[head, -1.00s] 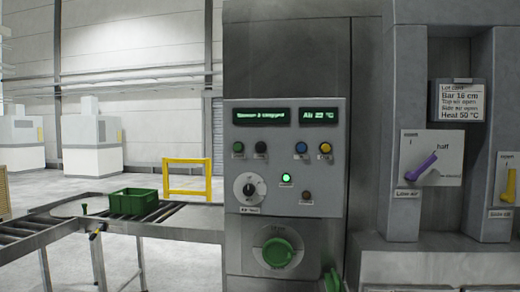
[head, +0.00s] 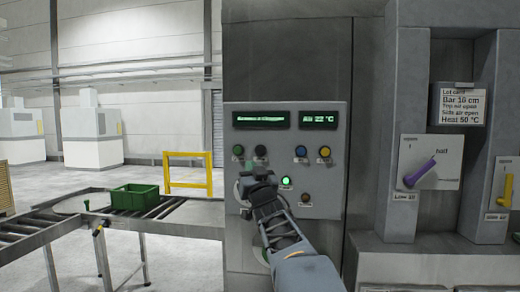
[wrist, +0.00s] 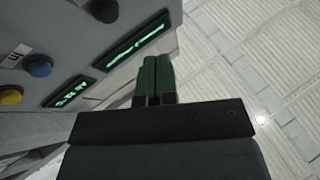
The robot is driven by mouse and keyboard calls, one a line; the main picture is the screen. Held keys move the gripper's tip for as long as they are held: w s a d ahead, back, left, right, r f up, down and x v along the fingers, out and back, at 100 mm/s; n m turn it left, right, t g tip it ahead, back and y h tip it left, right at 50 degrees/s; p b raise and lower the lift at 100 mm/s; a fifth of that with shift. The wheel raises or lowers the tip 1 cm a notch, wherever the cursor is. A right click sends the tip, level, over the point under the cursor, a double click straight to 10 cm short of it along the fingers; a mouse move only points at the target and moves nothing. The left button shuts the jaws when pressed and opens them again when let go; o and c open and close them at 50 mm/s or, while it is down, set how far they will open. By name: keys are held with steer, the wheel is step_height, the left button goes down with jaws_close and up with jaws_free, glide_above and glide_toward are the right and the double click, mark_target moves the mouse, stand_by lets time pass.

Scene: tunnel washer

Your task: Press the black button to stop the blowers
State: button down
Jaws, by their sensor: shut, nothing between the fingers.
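The black button (head: 261,152) sits on the grey control panel (head: 333,160), between a green button (head: 238,151) and a blue button (head: 301,151). In the wrist view a black button (wrist: 103,10) shows at the top edge. My gripper (head: 258,180) is in front of the panel, just below the black button in the head view, and covers most of the dial. In the wrist view its two dark green fingers (wrist: 153,75) are together and empty, apart from the black button. The head view does not clearly show the gap to the panel.
A yellow button (head: 325,151) and a lit green lamp (head: 286,182) are close by. Two displays (head: 262,119) sit above; the right one reads about 22 °C. A green crate (head: 135,198) rests on the roller conveyor at left.

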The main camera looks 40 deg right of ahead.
mark_target(260, 152)
steer(key=shift+s+d+r+n+t+y, duration=0.2)
steer(key=shift+r+t, duration=0.15)
steer(key=shift+r, duration=0.25)
steer(key=shift+s+d+r+n+t+y, duration=0.1)
steer(key=shift+d+r+n+t, duration=0.15)
steer(key=shift+r+t, duration=0.25)
steer(key=shift+s+d+r+n+t+y, duration=0.15)
steer(key=shift+d+r+t, duration=0.1)
steer(key=shift+r, duration=0.4)
steer(key=shift+a, duration=0.1)
steer(key=shift+w, duration=0.1)
steer(key=shift+w+d+p, duration=3)
steer(key=shift+w+d, duration=0.05)
steer(key=shift+w, duration=0.1)
steer(key=shift+w+d, duration=0.15)
steer(key=shift+w+d, duration=0.15)
steer(key=shift+w, duration=0.05)
